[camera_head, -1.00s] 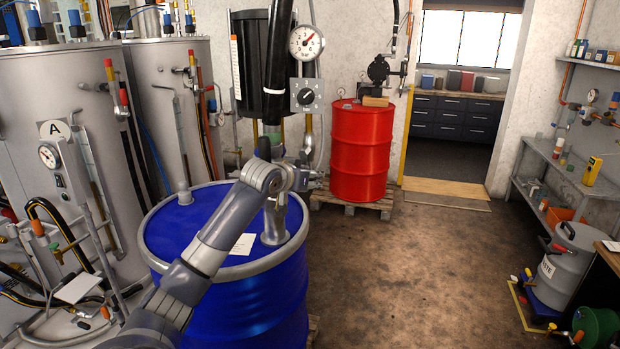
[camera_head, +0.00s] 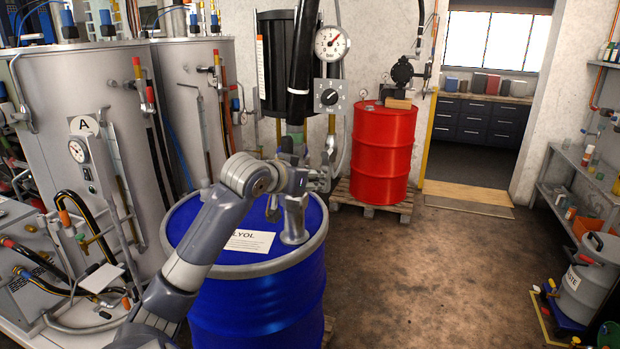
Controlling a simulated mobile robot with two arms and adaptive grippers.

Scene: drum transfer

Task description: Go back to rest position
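My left arm comes in from the lower left and reaches over the blue drum (camera_head: 260,305). My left gripper (camera_head: 322,179) is above the drum's right rear rim, near the upright grey fitting (camera_head: 293,220) on its lid. It points right and away; its fingers are small and partly hidden, so I cannot tell if they are open, and I see nothing clearly held. A white label (camera_head: 249,242) lies on the lid, partly covered by my arm. My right gripper is not in view.
Steel tanks (camera_head: 85,75) with valves and hoses crowd the left. A red drum (camera_head: 383,150) stands on a pallet (camera_head: 372,205) behind. A grey waste can (camera_head: 590,283) and shelves (camera_head: 580,190) are at right. The brown floor (camera_head: 440,280) between is clear.

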